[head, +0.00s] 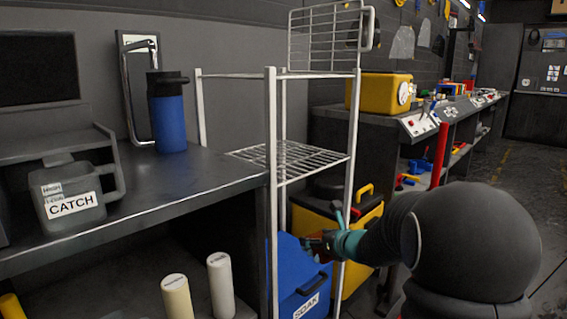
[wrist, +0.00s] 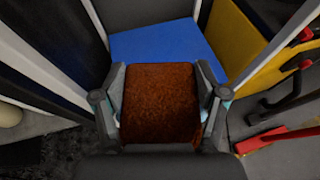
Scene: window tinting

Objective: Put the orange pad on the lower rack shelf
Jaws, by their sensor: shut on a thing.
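The orange pad (wrist: 160,103), rust-coloured and rough, fills the middle of the wrist view. My gripper (head: 316,243) is shut on it, with one finger on each side. In the head view the gripper is at the white wire rack (head: 272,190), below its wire shelf (head: 300,161) and near the blue bin. The pad is small and dark there and hard to make out. The wire shelf looks empty. The wrist view shows the bin's blue top (wrist: 165,50) beyond the pad. I cannot tell whether the pad touches it.
The blue bin (head: 300,285) marked SOAK and a yellow box (head: 358,225) stand low at the rack. Rack posts rise close to my gripper. A dark bench (head: 200,178) at left holds a blue bottle (head: 168,115) and a CATCH jug (head: 75,200).

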